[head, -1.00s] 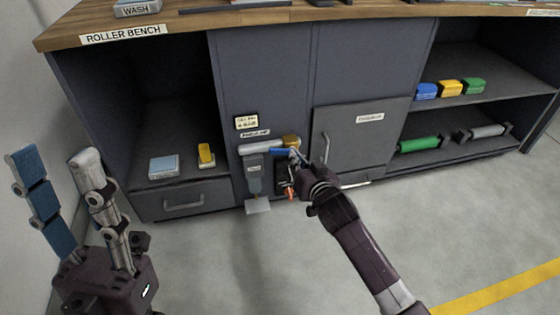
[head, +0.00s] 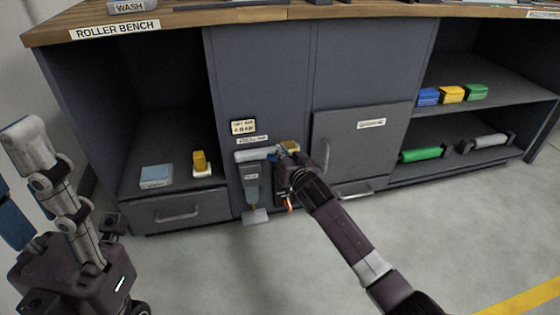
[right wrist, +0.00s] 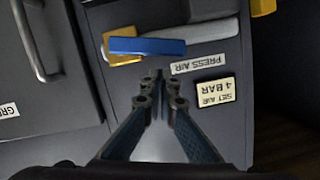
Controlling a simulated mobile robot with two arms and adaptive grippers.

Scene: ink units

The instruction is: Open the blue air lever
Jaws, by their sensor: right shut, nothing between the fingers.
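The blue air lever (right wrist: 147,46) shows in the right wrist view, which looks upside down. It is a short flat bar lying roughly along the grey pipe (right wrist: 205,30), over a yellow valve body (right wrist: 122,45). My right gripper (right wrist: 160,84) is shut and empty, its tips just short of the lever in that picture; I cannot tell whether they touch anything.
A "PRESS AIR" label (right wrist: 199,64) and a "SET AIR 4 BAR" plate (right wrist: 215,92) are beside the pipe. A grey filter unit (head: 251,183) hangs below it. A cabinet door (head: 360,150) with a handle is to the right. The floor in front is clear.

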